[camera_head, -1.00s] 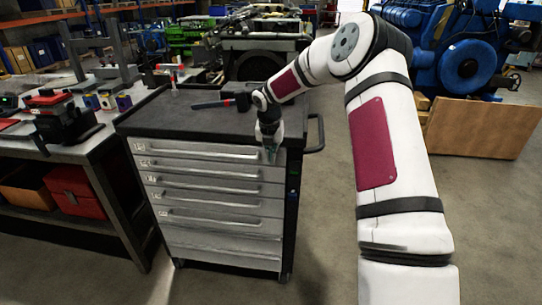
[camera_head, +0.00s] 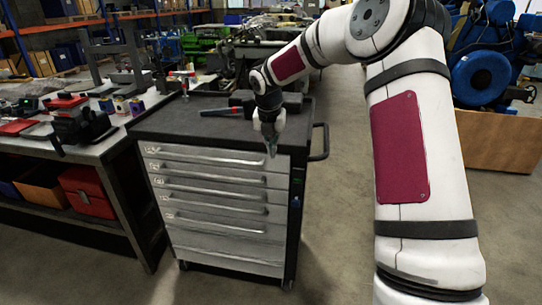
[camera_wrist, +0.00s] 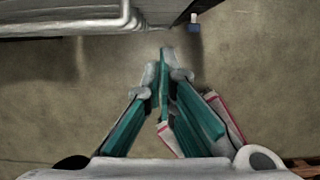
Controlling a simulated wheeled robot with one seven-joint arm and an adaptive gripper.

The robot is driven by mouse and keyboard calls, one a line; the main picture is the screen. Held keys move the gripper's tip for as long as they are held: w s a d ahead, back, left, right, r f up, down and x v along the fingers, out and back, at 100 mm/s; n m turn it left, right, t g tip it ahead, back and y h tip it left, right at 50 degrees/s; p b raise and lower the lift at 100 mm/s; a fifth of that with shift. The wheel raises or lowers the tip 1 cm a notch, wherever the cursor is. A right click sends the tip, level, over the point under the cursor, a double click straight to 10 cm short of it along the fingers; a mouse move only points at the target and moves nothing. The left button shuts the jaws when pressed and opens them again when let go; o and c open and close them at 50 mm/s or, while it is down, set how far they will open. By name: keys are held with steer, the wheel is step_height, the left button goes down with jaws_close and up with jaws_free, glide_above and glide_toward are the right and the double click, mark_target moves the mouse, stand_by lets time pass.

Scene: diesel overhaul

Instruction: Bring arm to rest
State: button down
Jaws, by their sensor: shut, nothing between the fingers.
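My gripper (camera_head: 271,148) hangs pointing down in front of the top drawer of the grey tool cabinet (camera_head: 215,200), near its right front corner. In the wrist view my gripper (camera_wrist: 164,62) has its green-lined fingers together at the tips, with nothing between them, above the bare floor. My white arm with dark red panels reaches across the right of the head view, bent at the elbow.
A workbench (camera_head: 88,153) with tools stands at left. A blue engine (camera_head: 482,75) is at back right. Floor right of the cabinet is clear.

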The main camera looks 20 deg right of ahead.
steer(key=s+a+r+m+h, duration=0.1)
steer(key=s+a+r+m, duration=0.3)
steer(key=s+r+m, duration=0.4)
steer(key=s+a+r+m, duration=0.4)
steer(key=s+r+m, duration=0.15)
steer(key=s, duration=0.55)
steer(key=s+a+m+t+y, duration=0.1)
steer(key=s+a+m, duration=0.1)
steer(key=s+m, duration=0.5)
steer(key=s+a+m+t+y, duration=0.1)
steer(key=s+a+m, duration=0.1)
steer(key=s+m, duration=0.6)
steer(key=s, duration=0.7)
steer(key=shift+s+a+f+y, duration=0.15)
steer(key=shift+a+y, duration=0.15)
steer(key=shift+a, duration=0.05)
